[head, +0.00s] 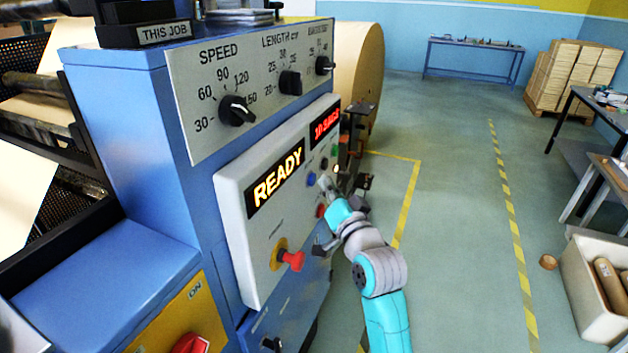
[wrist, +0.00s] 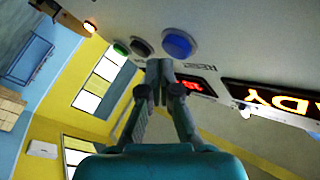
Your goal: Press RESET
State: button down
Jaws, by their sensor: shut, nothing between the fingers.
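The control panel (head: 236,215) is a light grey box on the blue machine. Its blue button (head: 311,179) sits right of the lit READY display (head: 275,180). In the wrist view, the round blue button (wrist: 177,43) has small lettering beside it that looks like RESET (wrist: 196,66). My gripper (head: 324,184) is at the panel, close to the blue button. In the wrist view its fingertips (wrist: 160,68) are together and empty, just below the blue button in the picture. I see no contact with the button; the exact gap cannot be told.
A red-handled knob (head: 291,260) sticks out lower on the panel.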

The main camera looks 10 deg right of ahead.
jog(key=shift+s+d, duration=0.15)
jog(key=shift+d, duration=0.05)
jog(key=shift+s+d, duration=0.75)
jog(key=shift+d, duration=0.25)
jog(key=shift+s+d, duration=0.7)
jog(key=shift+d, duration=0.25)
jog(key=s+f+n+g+h, duration=0.1)
jog(key=s+f+g+h, duration=0.15)
jog(key=s+f, duration=1.95)
jog(key=s+a+f+n+g, duration=0.1)
jog(key=s+n, duration=0.3)
jog(key=s, duration=2.6)
jog(key=shift+a+f+n+g, duration=0.15)
jog(key=shift+f+n+g, duration=0.2)
jog(key=shift+g, duration=0.2)
jog(key=shift+a+h, duration=0.1)
jog(key=shift+h, duration=0.15)
